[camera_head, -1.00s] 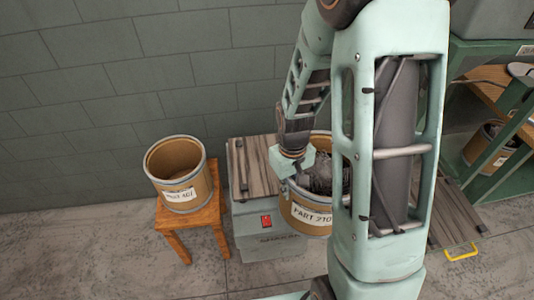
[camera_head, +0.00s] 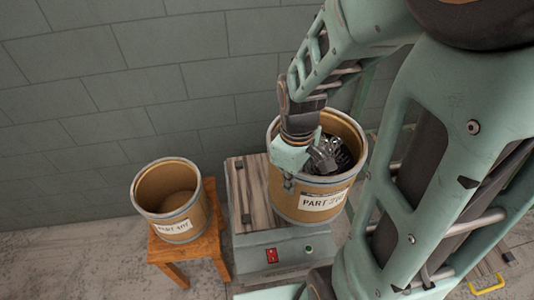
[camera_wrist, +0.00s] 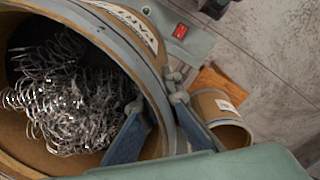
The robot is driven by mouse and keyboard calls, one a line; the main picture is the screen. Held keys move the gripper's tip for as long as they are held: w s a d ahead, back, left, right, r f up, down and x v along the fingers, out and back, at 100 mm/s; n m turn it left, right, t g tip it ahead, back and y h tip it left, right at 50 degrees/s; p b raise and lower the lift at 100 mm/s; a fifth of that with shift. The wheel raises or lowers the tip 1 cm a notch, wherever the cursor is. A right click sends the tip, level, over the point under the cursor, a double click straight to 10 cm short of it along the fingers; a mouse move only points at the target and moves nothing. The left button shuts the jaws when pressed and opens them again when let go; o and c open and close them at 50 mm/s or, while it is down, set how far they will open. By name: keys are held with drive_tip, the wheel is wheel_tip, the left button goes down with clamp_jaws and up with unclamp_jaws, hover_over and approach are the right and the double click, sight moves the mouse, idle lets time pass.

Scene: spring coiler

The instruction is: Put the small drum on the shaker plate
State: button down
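The drum marked PART 210 (camera_head: 305,203) holds a tangle of shiny metal coils. It appears over the right part of the shaker plate (camera_head: 255,190), whose slatted top shows bare on the left. Whether its base touches the plate is hard to tell. My gripper (camera_head: 305,165) is at the drum's near left rim. In the wrist view, my gripper's fingers (camera_wrist: 160,112) straddle the rim of this drum (camera_wrist: 125,40), one inside and one outside, and look closed on it. The coils (camera_wrist: 75,95) lie beside the inner finger.
A second drum (camera_head: 173,222), marked PART 407, stands on a small wooden stool (camera_head: 215,240) left of the shaker. The shaker's front has a red switch (camera_head: 272,256). A block wall (camera_head: 120,80) stands close behind. A yellow handle (camera_head: 487,284) is at lower right.

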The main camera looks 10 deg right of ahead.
drive_tip(key=w+a+f+b, duration=0.8)
drive_tip(key=w+f+b, duration=0.2)
drive_tip(key=w+f, duration=0.2)
drive_tip(key=shift+f, duration=0.35)
drive_tip(key=shift+d, duration=0.1)
drive_tip(key=c, duration=2.6)
unclamp_jaws()
drive_tip(key=shift+s+f, duration=0.15)
drive_tip(key=shift+f, duration=0.1)
drive_tip(key=o, duration=0.4)
drive_tip(key=shift+r, duration=0.1)
drive_tip(key=shift+o, duration=0.2)
